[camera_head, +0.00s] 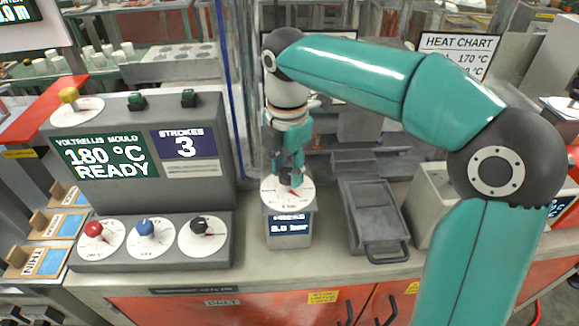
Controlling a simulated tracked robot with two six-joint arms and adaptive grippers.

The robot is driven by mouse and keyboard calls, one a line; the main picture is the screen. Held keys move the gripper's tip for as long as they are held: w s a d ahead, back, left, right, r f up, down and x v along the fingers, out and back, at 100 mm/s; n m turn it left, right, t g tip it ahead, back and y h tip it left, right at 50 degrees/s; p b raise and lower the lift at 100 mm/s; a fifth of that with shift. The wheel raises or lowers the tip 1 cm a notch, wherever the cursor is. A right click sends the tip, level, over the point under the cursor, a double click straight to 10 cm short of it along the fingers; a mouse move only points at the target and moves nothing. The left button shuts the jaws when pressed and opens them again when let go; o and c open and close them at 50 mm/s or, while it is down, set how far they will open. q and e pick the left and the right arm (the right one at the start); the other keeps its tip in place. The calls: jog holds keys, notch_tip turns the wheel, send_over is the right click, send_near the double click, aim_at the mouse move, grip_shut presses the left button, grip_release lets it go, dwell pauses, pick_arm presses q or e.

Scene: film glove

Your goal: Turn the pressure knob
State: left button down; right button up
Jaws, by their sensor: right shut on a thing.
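The pressure knob sits on a white round dial (273,196) on top of a small grey box. The box has a dark display (289,228) that seems to read "2.0 bar", though the text is small. My right gripper (290,183) points straight down over this dial. Its fingers are shut on the knob and hide most of it. A red mark shows on the dial beside the fingertips. My left gripper is not in view.
Left of the box, a grey console (150,262) carries a red knob (94,229), a blue knob (146,227) and a black knob (199,224). Its screen (104,158) reads "180 °C READY". A grey tray (372,215) with a handle lies to the right.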

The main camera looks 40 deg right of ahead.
jog(key=m+p, duration=0.1)
jog(key=m, duration=0.3)
jog(key=shift+p, duration=0.3)
jog(key=shift+s+f+m+p, duration=0.1)
jog(key=shift+m+p, duration=0.4)
jog(key=shift+m, duration=1.7)
jog(key=o, duration=1.1)
jog(key=shift+o, duration=0.2)
